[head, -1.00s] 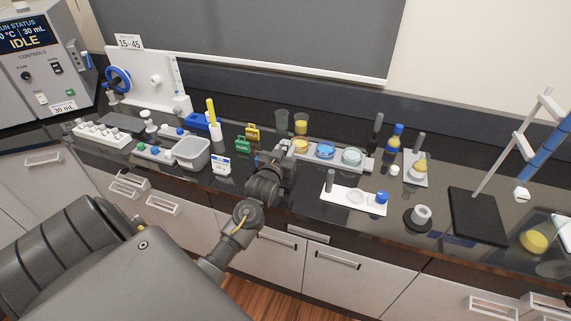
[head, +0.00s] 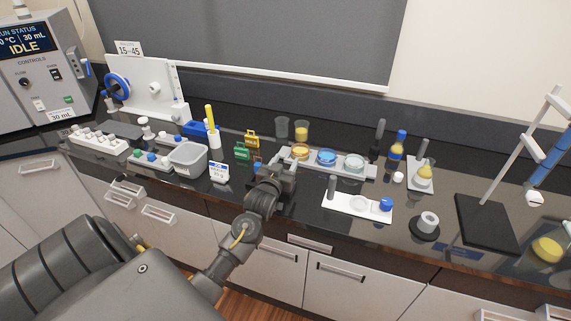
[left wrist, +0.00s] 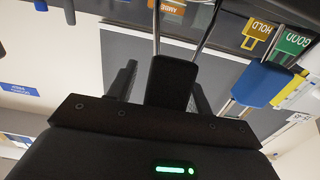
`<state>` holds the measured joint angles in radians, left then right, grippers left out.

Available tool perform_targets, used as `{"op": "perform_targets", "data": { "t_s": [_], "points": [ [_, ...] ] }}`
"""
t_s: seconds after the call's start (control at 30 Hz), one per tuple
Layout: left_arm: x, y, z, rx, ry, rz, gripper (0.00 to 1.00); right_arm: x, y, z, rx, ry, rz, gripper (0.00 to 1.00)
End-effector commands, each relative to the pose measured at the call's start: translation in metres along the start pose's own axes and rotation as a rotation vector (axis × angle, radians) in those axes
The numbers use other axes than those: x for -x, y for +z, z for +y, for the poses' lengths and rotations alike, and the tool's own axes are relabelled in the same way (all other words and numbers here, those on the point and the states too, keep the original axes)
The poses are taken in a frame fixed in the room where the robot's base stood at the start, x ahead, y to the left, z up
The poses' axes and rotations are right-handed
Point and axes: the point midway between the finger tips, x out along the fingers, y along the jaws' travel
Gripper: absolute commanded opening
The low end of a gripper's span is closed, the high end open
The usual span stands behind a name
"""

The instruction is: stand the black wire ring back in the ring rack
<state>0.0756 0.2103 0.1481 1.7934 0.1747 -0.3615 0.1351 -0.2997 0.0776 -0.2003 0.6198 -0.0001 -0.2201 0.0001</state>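My left gripper (head: 284,166) is low over the counter, just in front of the coloured tags. In the left wrist view its dark fingers (left wrist: 165,92) stand on either side of a black handle, part of the black wire ring (left wrist: 169,82). Two thin metal wires run from this handle out of the top of that view. The handle appears gripped, though the contact is partly hidden. A blue-handled wire piece (left wrist: 262,84) stands beside it. The ring rack cannot be made out clearly; my gripper hides that part of the counter in the head view. My right gripper is not in view.
A green tag (head: 241,151) and a yellow tag (head: 252,138) stand behind my gripper. A rack of coloured dishes (head: 350,169) is behind it to the right. A white tray (head: 343,206) lies to the right, and a grey bin (head: 188,158) to the left.

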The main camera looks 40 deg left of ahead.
Motion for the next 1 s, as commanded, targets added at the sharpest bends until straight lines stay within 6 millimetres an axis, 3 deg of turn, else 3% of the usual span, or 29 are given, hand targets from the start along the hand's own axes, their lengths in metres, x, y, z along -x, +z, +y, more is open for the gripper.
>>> {"op": "perform_targets", "data": {
  "t_s": [0.33, 0.8, 1.0],
  "points": [
    [0.009, 0.0, 0.0, 0.0, 0.0, 0.003, 0.5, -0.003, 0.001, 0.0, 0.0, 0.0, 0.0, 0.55],
    [0.099, 0.001, 0.0, 0.001, 0.0, 0.004, 0.5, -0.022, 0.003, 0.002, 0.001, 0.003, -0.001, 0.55],
    [0.117, -0.001, 0.0, 0.0, 0.0, 0.003, 0.5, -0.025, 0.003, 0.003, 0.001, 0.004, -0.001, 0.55]
  ]
}}
